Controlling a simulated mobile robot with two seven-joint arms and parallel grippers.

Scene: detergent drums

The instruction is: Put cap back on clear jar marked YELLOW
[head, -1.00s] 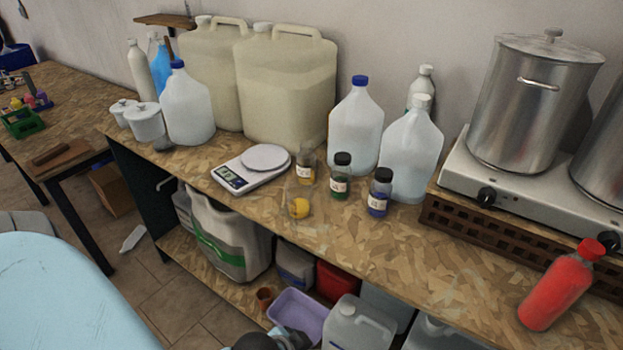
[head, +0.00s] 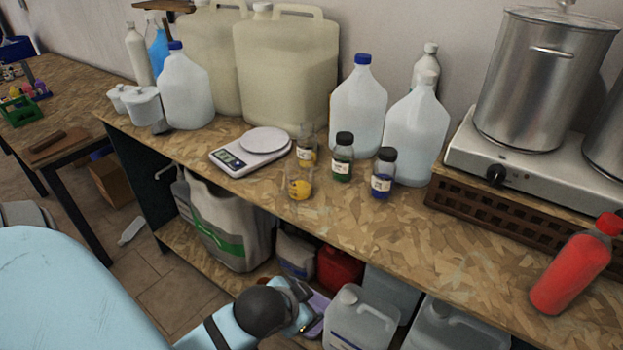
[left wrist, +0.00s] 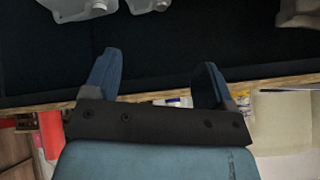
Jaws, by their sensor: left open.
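My left gripper (head: 302,312) is low at the front of the bench, below the top and away from the jar. In the left wrist view its two fingers (left wrist: 160,60) are apart with nothing between them. My right gripper is not in view.
Black-capped jars, green (head: 342,162) and blue (head: 382,178), stand right of the yellow jar. A scale (head: 235,160) is left, and large clear jugs (head: 357,105) are behind. Containers fill the lower shelf. The bench between the jars and the red bottle (head: 572,275) is mostly clear.

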